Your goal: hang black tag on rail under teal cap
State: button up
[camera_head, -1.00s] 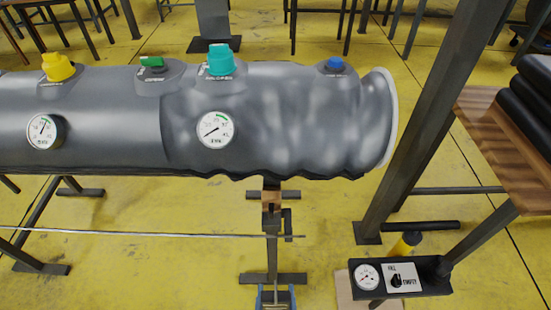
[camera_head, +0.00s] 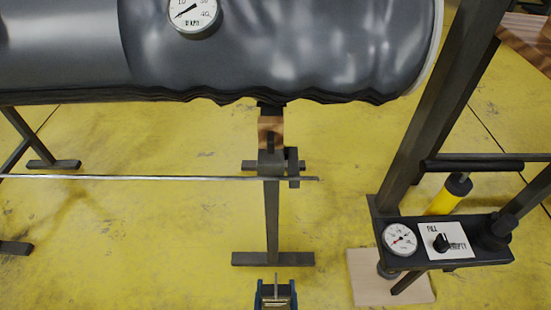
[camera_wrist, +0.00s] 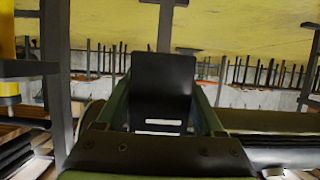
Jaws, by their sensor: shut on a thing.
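My gripper (camera_wrist: 161,78) shows in the wrist view, its two green fingers shut on a flat black tag (camera_wrist: 163,98). The tag has pale marks or slots along its lower end. The wrist view appears upside down, with the floor on top. A thin metal rail (camera_head: 150,178) runs level below the grey inflatable tube (camera_head: 300,50) in the head view, its free end right of a stand post. The rail looks bare where it shows. The teal cap is outside both current views.
A dark stand (camera_head: 272,220) rises below the tube. A pressure gauge (camera_head: 192,12) sits on the tube. At right are a thick dark post (camera_head: 425,110), a fill/empty panel (camera_head: 445,240) and a yellow pump (camera_head: 449,195).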

notch_tip(320, 180, down, 7)
jog(key=b, duration=0.5)
jog(key=shift+b, duration=0.4)
jog(key=shift+w, duration=0.1)
